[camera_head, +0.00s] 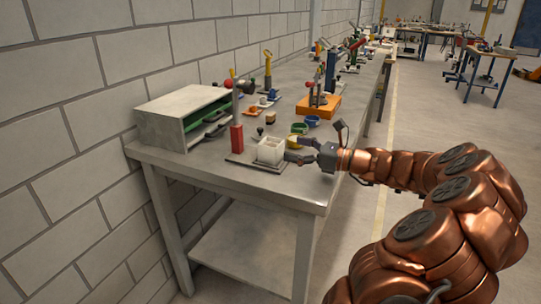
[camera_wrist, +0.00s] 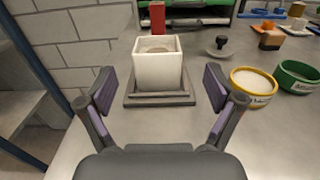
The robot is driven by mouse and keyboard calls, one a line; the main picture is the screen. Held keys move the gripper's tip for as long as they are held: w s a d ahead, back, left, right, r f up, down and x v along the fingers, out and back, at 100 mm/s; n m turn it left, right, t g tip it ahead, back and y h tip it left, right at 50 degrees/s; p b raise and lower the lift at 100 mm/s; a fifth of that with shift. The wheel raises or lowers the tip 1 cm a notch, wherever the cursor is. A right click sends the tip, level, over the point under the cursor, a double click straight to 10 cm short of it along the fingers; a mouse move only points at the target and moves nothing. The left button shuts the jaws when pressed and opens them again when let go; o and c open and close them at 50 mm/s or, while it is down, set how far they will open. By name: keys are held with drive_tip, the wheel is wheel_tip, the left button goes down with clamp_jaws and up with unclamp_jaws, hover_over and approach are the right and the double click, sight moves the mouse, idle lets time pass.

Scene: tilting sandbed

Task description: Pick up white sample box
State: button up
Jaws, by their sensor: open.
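The white sample box (camera_head: 270,151) stands upright on a flat grey plate (camera_head: 240,160) near the front of the workbench. In the wrist view the white sample box (camera_wrist: 158,68) is open-topped with something brownish inside, and it stands on the grey plate (camera_wrist: 160,99). My gripper (camera_head: 296,150) is to the right of the box in the head view. In the wrist view my gripper (camera_wrist: 158,88) is open, with a finger to each side and the box centred ahead, apart from both fingers. I cannot tell whether the fingertips reach level with the box.
A red block (camera_head: 237,138) stands behind the box. A yellow-rimmed bowl (camera_wrist: 254,85) and a green bowl (camera_wrist: 298,77) sit right of the gripper. A dark stamp-like knob (camera_wrist: 220,46) stands behind. A grey shelf unit (camera_head: 180,118) is at the left by the wall.

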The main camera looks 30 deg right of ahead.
sight(281, 146)
drive_tip(key=shift+a+x, duration=0.2)
drive_tip(key=shift+x, duration=2.4)
drive_tip(key=shift+s, duration=0.15)
drive_tip(key=shift+c, duration=0.4)
drive_tip(key=c, duration=1.3)
drive_tip(key=shift+c, duration=0.4)
drive_tip(key=shift+r, duration=0.1)
